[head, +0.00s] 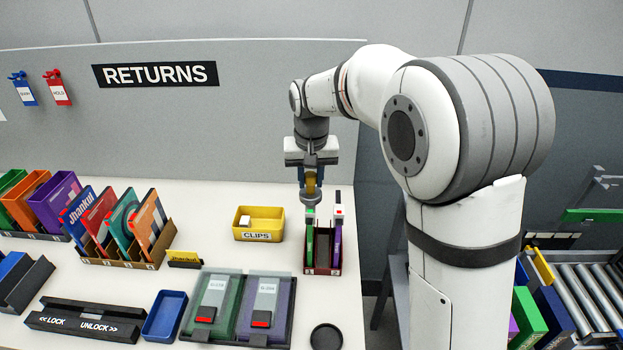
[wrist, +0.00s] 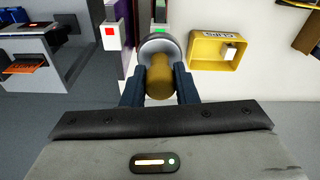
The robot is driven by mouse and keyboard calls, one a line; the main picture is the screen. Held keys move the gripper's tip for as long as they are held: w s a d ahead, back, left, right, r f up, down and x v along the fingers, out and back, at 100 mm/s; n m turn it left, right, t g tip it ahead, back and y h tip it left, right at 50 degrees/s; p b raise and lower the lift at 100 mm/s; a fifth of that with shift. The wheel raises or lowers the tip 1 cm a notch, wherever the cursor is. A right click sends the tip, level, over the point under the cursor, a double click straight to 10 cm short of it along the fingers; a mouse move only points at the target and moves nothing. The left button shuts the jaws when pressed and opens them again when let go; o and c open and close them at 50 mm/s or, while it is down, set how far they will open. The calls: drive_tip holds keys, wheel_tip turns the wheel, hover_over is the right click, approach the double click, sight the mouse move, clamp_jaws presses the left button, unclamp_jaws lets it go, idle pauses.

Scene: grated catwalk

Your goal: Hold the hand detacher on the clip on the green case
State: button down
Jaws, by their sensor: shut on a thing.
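My gripper (head: 311,182) points down over the small dark red rack (head: 322,270) and is shut on the hand detacher (head: 311,188). The detacher has a yellow-brown handle (wrist: 159,78) and a round grey head, seen in the wrist view between the two dark fingers. The green case (head: 310,246) stands upright in the rack, directly below the detacher. Its clip (head: 310,214) is at the case's top under the head, with a green light; most of it is hidden. I cannot tell for certain whether head and clip touch. The purple case (head: 337,246) stands to the right with a white, red-lit clip (wrist: 111,35).
A yellow CLIPS bin (head: 258,234) holding a white clip stands left of the rack. A rack of colourful cases (head: 124,259), two cases on a dark tray (head: 239,341) and a blue tray (head: 165,316) are further left. A round black pad (head: 326,337) lies in front.

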drive_tip(key=shift+r+p, duration=1.55)
drive_tip(key=shift+r, duration=0.95)
drive_tip(key=shift+f, duration=0.15)
